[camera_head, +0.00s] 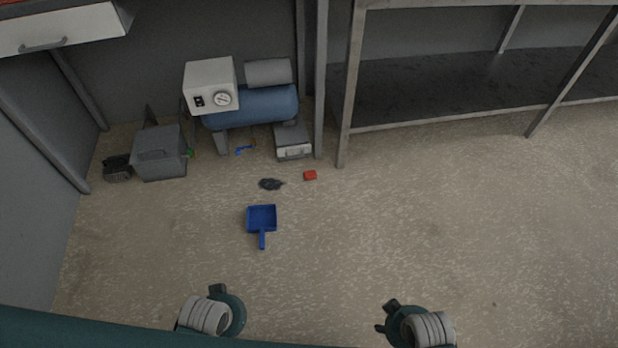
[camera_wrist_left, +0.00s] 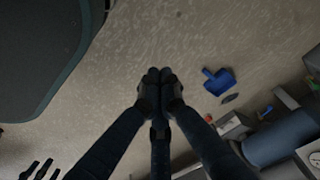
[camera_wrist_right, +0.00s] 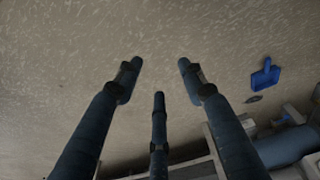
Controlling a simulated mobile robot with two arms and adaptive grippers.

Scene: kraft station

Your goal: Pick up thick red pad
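The thick red pad (camera_head: 310,175) is a small red block lying flat on the floor in the head view, near the foot of the shelf frame. A small reddish spot in the left wrist view (camera_wrist_left: 208,118) appears to be the same pad. My left gripper (camera_wrist_left: 159,75) has its fingers together, with nothing visible between them. My right gripper (camera_wrist_right: 160,68) has its fingers spread, with only bare floor showing between them. Both grippers are well away from the pad. In the head view only parts of my arms show at the bottom edge, and the fingers are hidden.
A blue dustpan (camera_head: 262,217) and a dark crumpled thing (camera_head: 270,184) lie left of the pad. A blue compressor (camera_head: 255,107), a grey case (camera_head: 292,142) and a grey bin (camera_head: 160,155) stand behind. A metal shelf (camera_head: 440,122) stands at the back right. The right floor is clear.

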